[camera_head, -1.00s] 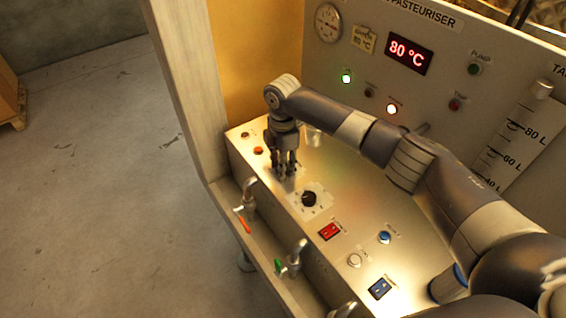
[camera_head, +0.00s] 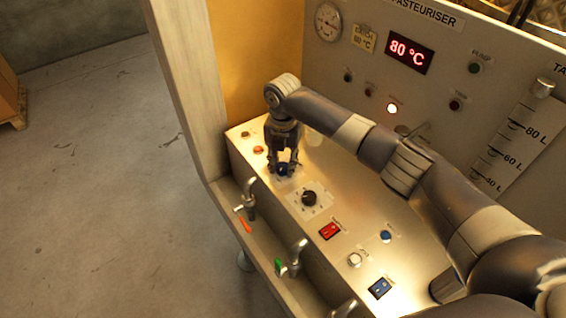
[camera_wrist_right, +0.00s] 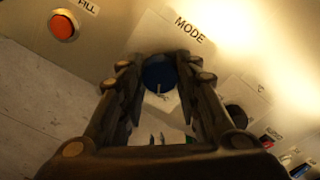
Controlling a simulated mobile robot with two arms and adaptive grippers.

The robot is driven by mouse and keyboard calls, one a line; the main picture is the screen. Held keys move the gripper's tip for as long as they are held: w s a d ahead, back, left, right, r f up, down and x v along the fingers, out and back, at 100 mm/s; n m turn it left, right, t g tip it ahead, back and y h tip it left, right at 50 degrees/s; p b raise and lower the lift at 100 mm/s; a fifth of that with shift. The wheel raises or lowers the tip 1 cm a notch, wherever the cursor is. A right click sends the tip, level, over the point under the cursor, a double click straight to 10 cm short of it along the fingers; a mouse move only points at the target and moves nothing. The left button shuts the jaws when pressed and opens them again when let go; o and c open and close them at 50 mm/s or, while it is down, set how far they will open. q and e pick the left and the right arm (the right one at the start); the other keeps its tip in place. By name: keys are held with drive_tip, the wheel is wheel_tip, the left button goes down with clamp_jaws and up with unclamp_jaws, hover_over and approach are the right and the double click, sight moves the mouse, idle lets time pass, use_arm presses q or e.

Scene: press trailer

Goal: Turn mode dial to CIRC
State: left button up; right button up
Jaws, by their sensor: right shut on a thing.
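The mode dial is a round blue knob with a pale pointer line, on a white plate marked MODE (camera_wrist_right: 189,29). In the right wrist view the blue dial (camera_wrist_right: 158,76) sits between my two fingertips. My right gripper (camera_head: 283,168) points down at the panel and is shut on the dial, one finger on each side. In the head view only a little of the blue dial (camera_head: 283,172) shows between the fingers. The position labels around the dial are mostly hidden or too small to read. My left gripper is not in view.
A black dial (camera_head: 309,198) on a white plate stands close to the gripper. A red switch (camera_head: 330,231), blue button (camera_head: 385,237) and blue switch (camera_head: 380,289) lie nearer. An orange-red button (camera_head: 258,150) is behind. Taps (camera_head: 249,194) line the front edge.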

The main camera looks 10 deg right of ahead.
sight(282, 167)
drive_tip(key=shift+n, duration=0.6)
drive_tip(key=o, duration=1.1)
drive_tip(key=shift+r, duration=0.1)
wheel_tip(282, 167, up, 12)
drive_tip(key=shift+f, duration=0.1)
drive_tip(key=shift+a, duration=0.15)
